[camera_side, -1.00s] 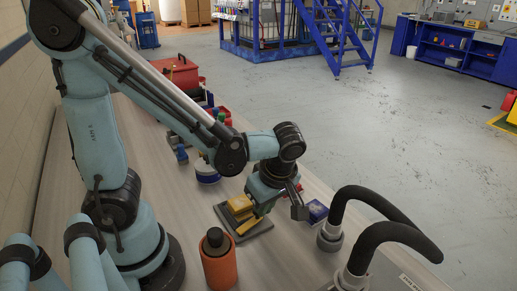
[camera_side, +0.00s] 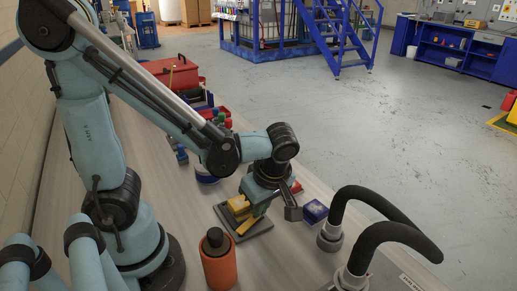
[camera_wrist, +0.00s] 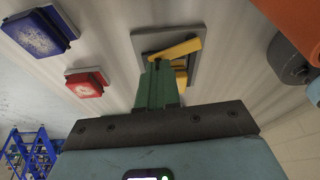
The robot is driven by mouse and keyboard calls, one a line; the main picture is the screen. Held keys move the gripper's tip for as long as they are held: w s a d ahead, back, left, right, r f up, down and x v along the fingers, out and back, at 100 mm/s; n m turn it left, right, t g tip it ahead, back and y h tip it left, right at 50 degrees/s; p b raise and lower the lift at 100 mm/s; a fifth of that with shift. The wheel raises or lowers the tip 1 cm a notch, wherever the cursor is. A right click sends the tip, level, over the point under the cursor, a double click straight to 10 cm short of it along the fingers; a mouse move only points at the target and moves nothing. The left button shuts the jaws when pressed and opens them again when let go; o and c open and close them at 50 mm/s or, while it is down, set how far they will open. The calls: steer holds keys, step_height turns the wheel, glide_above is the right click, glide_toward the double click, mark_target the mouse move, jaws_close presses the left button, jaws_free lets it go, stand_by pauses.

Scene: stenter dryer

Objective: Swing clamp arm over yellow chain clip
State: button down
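A dark grey plate (camera_side: 262,229) lies on the bench and carries a yellow bar (camera_side: 248,225) and a yellow block (camera_side: 238,203). In the wrist view the yellow bar (camera_wrist: 178,50) lies slantwise across the plate (camera_wrist: 139,40), with part of the yellow block (camera_wrist: 181,76) beneath and beside it. I cannot tell for certain which yellow part is the clamp arm and which is the chain clip. My gripper (camera_wrist: 157,68) has its green fingers together, with nothing clearly between them. The fingertips are close to the bar's left end; contact is unclear. They partly hide the plate.
A blue box (camera_side: 314,211) and a red block (camera_wrist: 87,83) lie beside the plate. An orange cylinder (camera_side: 218,265) stands in front, and black curved hoses (camera_side: 385,215) rise at right. A red toolbox (camera_side: 170,75) stands farther back.

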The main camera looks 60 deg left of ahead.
steer(key=shift+s, duration=0.35)
steer(key=v, duration=1)
steer(key=shift+w, duration=0.25)
stand_by(0.3)
